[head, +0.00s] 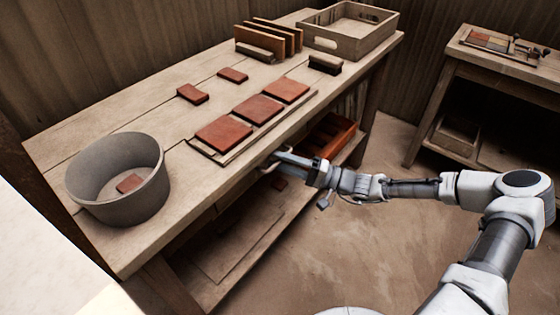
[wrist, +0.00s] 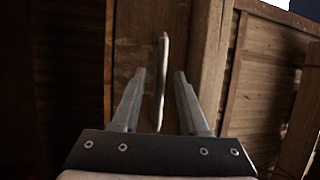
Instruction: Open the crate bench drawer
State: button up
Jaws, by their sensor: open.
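The bench (head: 140,95) has a wooden front edge, and my gripper (head: 280,157) is at that edge, just below the tabletop. In the wrist view my gripper (wrist: 160,74) is open, with a finger on each side of a slim pale bar handle (wrist: 161,85). The handle runs lengthwise between the fingers on a wooden front (wrist: 135,55). It looks untouched by either finger; how deep it sits between them is hard to tell. The drawer front is mostly hidden in the head view by the tabletop and my gripper, and I see no gap showing it open.
On the bench are a grey tub (head: 118,180), several red tiles, a brush (head: 326,64), a tile rack (head: 268,40) and a wooden crate (head: 350,30). A reddish box (head: 330,137) is under the bench, right of my gripper. Another bench (head: 490,60) stands right; floor between is clear.

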grip_shut()
dwell(1.4)
